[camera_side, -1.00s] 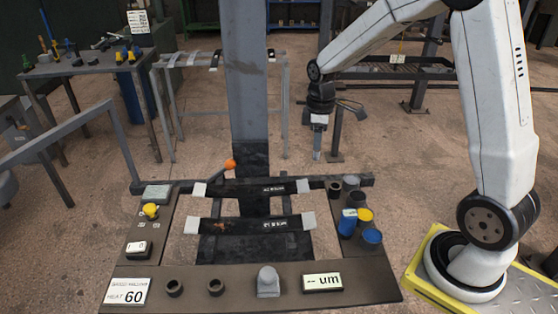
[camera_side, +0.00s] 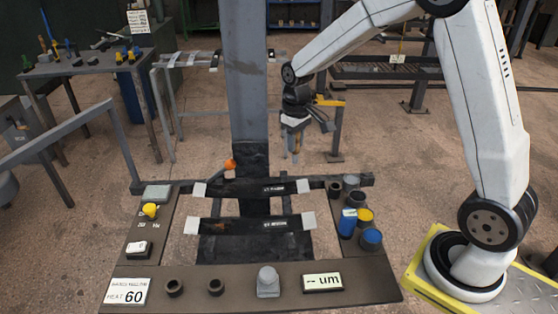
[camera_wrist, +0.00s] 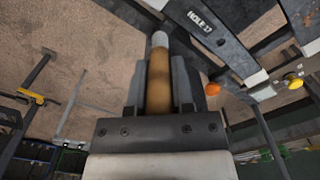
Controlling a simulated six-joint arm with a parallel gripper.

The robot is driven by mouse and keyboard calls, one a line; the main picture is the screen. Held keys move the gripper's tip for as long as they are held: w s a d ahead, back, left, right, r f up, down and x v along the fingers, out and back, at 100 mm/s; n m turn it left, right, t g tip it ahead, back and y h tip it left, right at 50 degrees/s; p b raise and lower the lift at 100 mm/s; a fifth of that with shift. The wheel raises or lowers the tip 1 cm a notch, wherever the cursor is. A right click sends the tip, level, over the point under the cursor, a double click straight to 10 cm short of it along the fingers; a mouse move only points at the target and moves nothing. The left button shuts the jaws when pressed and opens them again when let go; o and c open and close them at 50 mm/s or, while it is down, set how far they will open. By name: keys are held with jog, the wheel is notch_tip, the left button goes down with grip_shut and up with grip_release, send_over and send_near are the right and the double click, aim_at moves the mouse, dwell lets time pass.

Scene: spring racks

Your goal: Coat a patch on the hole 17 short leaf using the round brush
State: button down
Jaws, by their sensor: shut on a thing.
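My gripper (camera_side: 292,138) hangs above and behind the rack in the side view, clear of the leaves. In the wrist view my gripper (camera_wrist: 158,85) is shut on the round brush (camera_wrist: 158,80), which has a tan handle and a pale grey end. A dark leaf with a "HOLE 17" label (camera_wrist: 207,28) shows at the upper right there, apart from the brush. In the side view two dark leaves lie across the rack, a far leaf (camera_side: 240,189) and a near leaf (camera_side: 240,226), with pale end clamps. Their labels are too small to read surely.
Blue pots (camera_side: 371,237), a yellow-topped pot (camera_side: 364,217) and dark cups stand at the rack's right. An orange ball knob (camera_side: 230,164) sits behind the far leaf. A grey column (camera_side: 247,80) rises left of my gripper.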

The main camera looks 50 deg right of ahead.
jog(key=w+a+r, duration=0.1)
jog(key=w+a, duration=0.4)
jog(key=a, duration=0.3)
jog(key=w+a, duration=0.4)
jog(key=a, duration=0.4)
jog(key=shift+f, duration=3.25)
jog(key=shift+w+d+f, duration=0.45)
jog(key=shift+f, duration=0.05)
jog(key=shift+w+d, duration=0.95)
jog(key=shift+s+a, duration=1.4)
jog(key=shift+a, duration=0.05)
jog(key=shift+w+a, duration=0.45)
jog(key=shift+w, duration=0.1)
jog(key=shift+w+d, duration=1.5)
jog(key=shift+d, duration=0.05)
jog(key=shift+s+a+r, duration=0.15)
jog(key=shift+s+a, duration=1.4)
notch_tip(320, 180, up, 8)
